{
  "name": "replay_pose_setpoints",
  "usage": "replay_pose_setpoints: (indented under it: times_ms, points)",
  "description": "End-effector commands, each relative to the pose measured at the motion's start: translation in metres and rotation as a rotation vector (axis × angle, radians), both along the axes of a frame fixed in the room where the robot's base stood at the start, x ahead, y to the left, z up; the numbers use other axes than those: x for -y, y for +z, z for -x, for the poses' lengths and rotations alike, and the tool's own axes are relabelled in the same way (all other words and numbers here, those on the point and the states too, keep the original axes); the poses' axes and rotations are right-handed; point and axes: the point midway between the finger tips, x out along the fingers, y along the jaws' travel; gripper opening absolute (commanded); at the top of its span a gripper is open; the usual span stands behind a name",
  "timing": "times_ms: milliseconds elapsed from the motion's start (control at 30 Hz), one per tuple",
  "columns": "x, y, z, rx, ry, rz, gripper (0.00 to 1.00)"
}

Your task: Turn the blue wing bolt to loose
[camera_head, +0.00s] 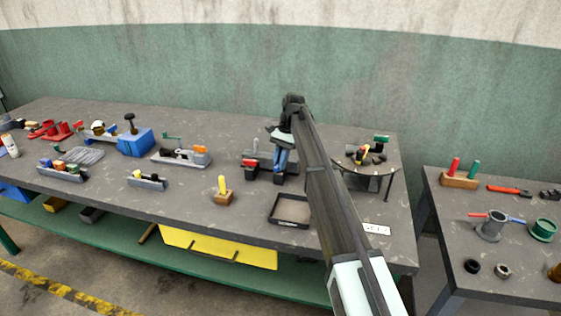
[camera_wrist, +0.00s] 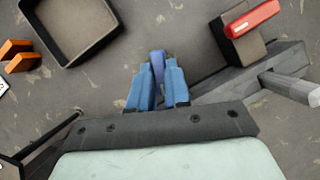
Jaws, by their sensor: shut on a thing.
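My gripper (camera_head: 281,160) is over the grey fixture (camera_head: 258,157) near the middle of the bench in the head view. In the wrist view, the two light-blue fingers of my gripper (camera_wrist: 156,82) are closed around the darker blue wing bolt (camera_wrist: 157,57). Only the upper part of its wing shows between the fingers. The rest of the bolt and its seat are hidden by the fingers and the gripper body. The grey fixture also shows at the right of the wrist view (camera_wrist: 285,72). The bolt cannot be made out in the head view.
A red-topped dark block (camera_head: 250,163) stands close beside my gripper. A shallow black tray (camera_head: 287,221) and a wooden block with a yellow handle (camera_head: 222,186) lie toward the front edge. A round stand with small parts (camera_head: 366,159) is to the right. Bare bench separates these.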

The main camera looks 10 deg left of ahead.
Motion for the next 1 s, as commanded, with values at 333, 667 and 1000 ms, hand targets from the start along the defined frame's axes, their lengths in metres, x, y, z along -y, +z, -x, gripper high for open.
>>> replay_pose_setpoints:
  times_ms: [333, 667, 1000]
  points:
    - [-0.0012, -0.0011, -0.0008, 0.01, 0.117, -0.003, 0.0]
    - [-0.0014, -0.0019, -0.0006, 0.011, 0.133, -0.004, 0.0]
    - [-0.0014, -0.0019, -0.0005, 0.011, 0.131, -0.003, 0.32]
